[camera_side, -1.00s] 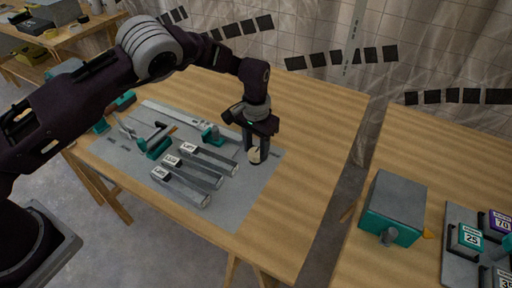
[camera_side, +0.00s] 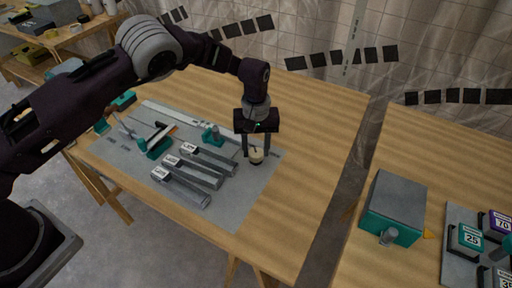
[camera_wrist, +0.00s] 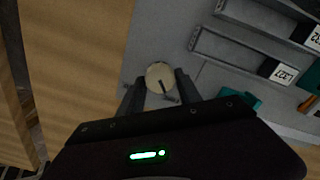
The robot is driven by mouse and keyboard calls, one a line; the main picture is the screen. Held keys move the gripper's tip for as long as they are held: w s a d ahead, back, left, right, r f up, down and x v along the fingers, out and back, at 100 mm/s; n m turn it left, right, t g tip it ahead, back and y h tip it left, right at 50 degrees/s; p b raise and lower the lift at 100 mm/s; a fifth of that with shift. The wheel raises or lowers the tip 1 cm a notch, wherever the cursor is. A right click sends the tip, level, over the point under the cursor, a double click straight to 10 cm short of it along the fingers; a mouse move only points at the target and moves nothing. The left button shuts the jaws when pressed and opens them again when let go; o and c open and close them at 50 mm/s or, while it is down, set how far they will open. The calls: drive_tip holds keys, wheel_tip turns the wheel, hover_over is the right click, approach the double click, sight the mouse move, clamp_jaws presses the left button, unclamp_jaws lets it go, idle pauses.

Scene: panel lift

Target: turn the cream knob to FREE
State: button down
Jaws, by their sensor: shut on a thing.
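The cream knob (camera_side: 256,156) is a round disc on the grey panel (camera_side: 232,208), near its right edge. It also shows in the wrist view (camera_wrist: 157,73), where a dark pointer line on its face runs toward my gripper's body. My gripper (camera_side: 260,152) points down over the knob and is shut on it, one finger on each side. In the wrist view the fingers (camera_wrist: 160,82) flank the knob. I cannot read any FREE mark around the knob.
Several grey bars with white labels (camera_side: 180,172) lie left of the knob, beside teal-based clamps (camera_side: 158,147). Bare wooden tabletop (camera_side: 310,150) lies to the right. A second table holds a grey-and-teal box (camera_side: 395,205) and numbered blocks (camera_side: 468,240).

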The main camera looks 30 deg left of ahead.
sight(256, 152)
drive_tip(key=shift+n, duration=0.3)
drive_tip(key=c, duration=0.8)
unclamp_jaws()
drive_tip(key=shift+c, duration=0.2)
wheel_tip(256, 152, up, 7)
drive_tip(key=shift+r, duration=0.1)
